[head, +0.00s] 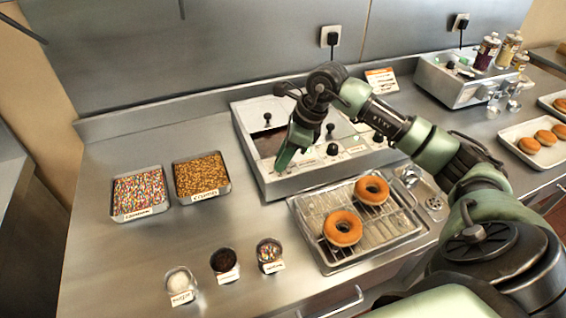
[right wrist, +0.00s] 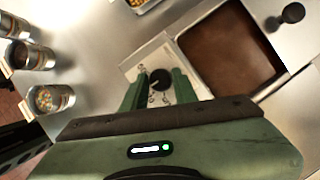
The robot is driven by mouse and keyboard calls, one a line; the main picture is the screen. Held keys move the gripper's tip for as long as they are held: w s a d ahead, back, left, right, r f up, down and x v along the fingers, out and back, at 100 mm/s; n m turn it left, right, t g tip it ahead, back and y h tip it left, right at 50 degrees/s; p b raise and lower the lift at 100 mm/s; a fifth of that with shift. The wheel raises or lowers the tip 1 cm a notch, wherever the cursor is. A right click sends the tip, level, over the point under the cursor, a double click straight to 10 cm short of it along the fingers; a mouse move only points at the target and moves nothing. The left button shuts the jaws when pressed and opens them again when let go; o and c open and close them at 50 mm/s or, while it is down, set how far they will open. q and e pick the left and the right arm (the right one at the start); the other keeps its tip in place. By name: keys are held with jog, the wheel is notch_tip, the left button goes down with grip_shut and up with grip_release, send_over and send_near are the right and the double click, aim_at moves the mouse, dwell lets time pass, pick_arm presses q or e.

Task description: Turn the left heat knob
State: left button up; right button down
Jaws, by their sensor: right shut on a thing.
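The glaze machine (head: 244,133) is a steel unit at the back middle of the counter, with a brown-filled basin that also shows in the right wrist view (right wrist: 230,58). The left heat knob (right wrist: 159,78) is black and sits on a white marked plate in front of that basin. My right gripper (head: 284,163) reaches down over the machine's front left. In the right wrist view its green fingers stand on either side of the knob, shut on it. In the head view the gripper hides this knob. My left gripper is not in view.
Another black knob (head: 332,150) stands to the right on the machine. A wire rack (head: 310,216) with two donuts (head: 343,228) is in front. Sprinkle trays (head: 140,193) and small topping cups (head: 224,261) are to the left.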

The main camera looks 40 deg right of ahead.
jog(key=n+g+b, duration=0.1)
jog(key=n, duration=0.2)
jog(key=shift+w+f+y+b, duration=0.1)
jog(key=shift+w+y+b, duration=0.05)
jog(key=shift+y+b, duration=0.2)
jog(key=n+g+b, duration=0.1)
jog(key=n, duration=0.2)
jog(key=shift+w+n+y+b, duration=0.1)
jog(key=shift+n+y+b, duration=0.2)
jog(key=shift+b, duration=0.1)
jog(key=n+g+b, duration=0.1)
jog(key=n+g, duration=0.1)
jog(key=n, duration=0.2)
jog(key=shift+w+b, duration=0.1)
jog(key=shift+b, duration=0.3)
jog(key=shift+n+g+b, duration=0.55)
jog(key=shift+n+g, duration=0.05)
jog(key=shift+n, duration=1.2)
jog(key=shift+n+h, duration=0.3)
jog(key=shift+h, duration=0.15)
jog(key=c, duration=1.1)
grip_release()
jog(key=shift+p+v, duration=0.65)
jog(key=shift+v, duration=3.35)
